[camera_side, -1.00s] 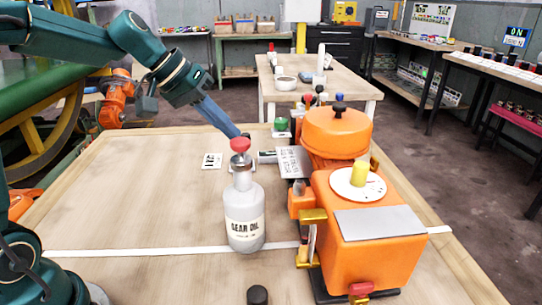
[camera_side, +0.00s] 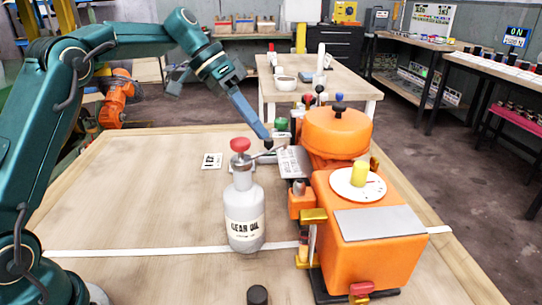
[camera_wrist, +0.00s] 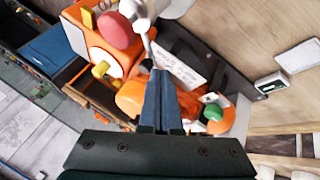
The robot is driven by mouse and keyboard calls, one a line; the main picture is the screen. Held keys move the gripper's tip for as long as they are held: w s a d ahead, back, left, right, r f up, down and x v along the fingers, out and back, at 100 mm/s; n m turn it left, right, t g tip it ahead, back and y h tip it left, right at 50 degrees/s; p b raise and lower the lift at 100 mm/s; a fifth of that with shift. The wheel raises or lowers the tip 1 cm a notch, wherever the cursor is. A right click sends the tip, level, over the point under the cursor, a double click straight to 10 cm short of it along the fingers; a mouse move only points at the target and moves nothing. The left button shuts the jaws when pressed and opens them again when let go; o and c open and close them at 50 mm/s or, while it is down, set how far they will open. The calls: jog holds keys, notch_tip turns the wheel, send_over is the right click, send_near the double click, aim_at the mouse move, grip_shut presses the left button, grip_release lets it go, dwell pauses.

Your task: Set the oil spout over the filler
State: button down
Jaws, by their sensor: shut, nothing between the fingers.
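The gear oil bottle (camera_side: 244,222) stands upright on the bench, left of the orange machine (camera_side: 372,240). It has a red pump top (camera_side: 240,145), also seen in the wrist view (camera_wrist: 116,30). A thin grey spout (camera_side: 262,155) runs from its neck toward the right. In the wrist view the spout (camera_wrist: 150,45) ends close to my fingertips. My gripper (camera_side: 268,143) is shut and empty, just behind the spout's outer part; I cannot tell whether they touch. I cannot pick out the filler for certain; a small orange block (camera_side: 301,204) juts from the machine's left side.
A labelled plate (camera_side: 293,162) lies behind the spout, beside the orange drum (camera_side: 337,132). A green knob (camera_side: 281,124) stands behind it. A black knob (camera_side: 257,295) is at the front edge.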

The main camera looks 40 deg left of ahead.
jog(key=shift+d, duration=2.25)
jog(key=shift+s+a, duration=0.3)
jog(key=shift+s, duration=0.55)
jog(key=v, duration=0.5)
jog(key=shift+w+d+r, duration=0.2)
